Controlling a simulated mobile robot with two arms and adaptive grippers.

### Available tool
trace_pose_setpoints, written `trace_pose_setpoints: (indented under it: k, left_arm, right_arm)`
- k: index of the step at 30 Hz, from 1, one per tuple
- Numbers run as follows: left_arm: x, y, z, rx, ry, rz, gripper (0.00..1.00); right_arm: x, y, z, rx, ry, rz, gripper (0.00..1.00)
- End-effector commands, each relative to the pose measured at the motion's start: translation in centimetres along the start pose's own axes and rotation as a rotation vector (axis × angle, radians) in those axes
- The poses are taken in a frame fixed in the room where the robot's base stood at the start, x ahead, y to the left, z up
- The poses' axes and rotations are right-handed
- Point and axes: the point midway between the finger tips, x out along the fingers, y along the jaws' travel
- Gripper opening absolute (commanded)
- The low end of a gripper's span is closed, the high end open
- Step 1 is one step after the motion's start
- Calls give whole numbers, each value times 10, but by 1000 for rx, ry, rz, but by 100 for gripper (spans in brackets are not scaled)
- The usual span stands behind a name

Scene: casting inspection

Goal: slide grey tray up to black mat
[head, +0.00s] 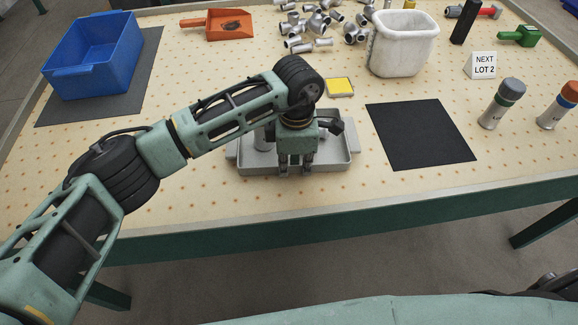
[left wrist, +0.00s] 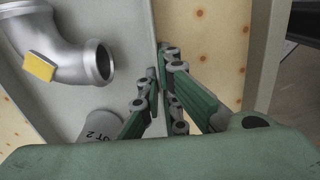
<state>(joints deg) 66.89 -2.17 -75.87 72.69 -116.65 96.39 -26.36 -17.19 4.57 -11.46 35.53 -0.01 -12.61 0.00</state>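The grey tray (head: 340,158) lies near the front edge of the table, left of the flat black mat (head: 420,134), with bare table between them. My left gripper (head: 295,170) points down at the tray's near wall. In the left wrist view its fingers (left wrist: 158,92) stand on both sides of the thin tray wall (left wrist: 154,22) and look closed on it. A grey metal pipe elbow (left wrist: 70,55) with a yellow patch lies in the tray, beside a pale round piece (left wrist: 97,126) with lettering. My arm hides part of the tray in the head view. My right gripper is not seen.
A yellow-topped pad (head: 340,87) lies behind the tray. A white bin (head: 403,45) stands behind the mat, with a lot sign (head: 482,65) and two canisters (head: 502,103) (head: 558,105) to the right. A blue crate (head: 93,52) stands far left.

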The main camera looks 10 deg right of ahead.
Motion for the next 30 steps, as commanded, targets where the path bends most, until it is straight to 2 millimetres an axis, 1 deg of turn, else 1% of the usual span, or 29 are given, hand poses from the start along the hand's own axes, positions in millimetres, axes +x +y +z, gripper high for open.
trace_pose_setpoints:
  k: [1,15,25,27,30]
  left_arm:
    - [0,0,5,4,-3,2,0]
    - [0,2,32,4,-3,2,0]
    - [-1,2,34,3,-3,1,0]
    - [-1,2,34,3,-3,1,8]
    - [-1,2,34,3,-2,1,17]
  right_arm:
    - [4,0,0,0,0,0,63]
    - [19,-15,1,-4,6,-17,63]
    - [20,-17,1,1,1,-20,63]
    - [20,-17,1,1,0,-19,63]
    - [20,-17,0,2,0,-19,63]
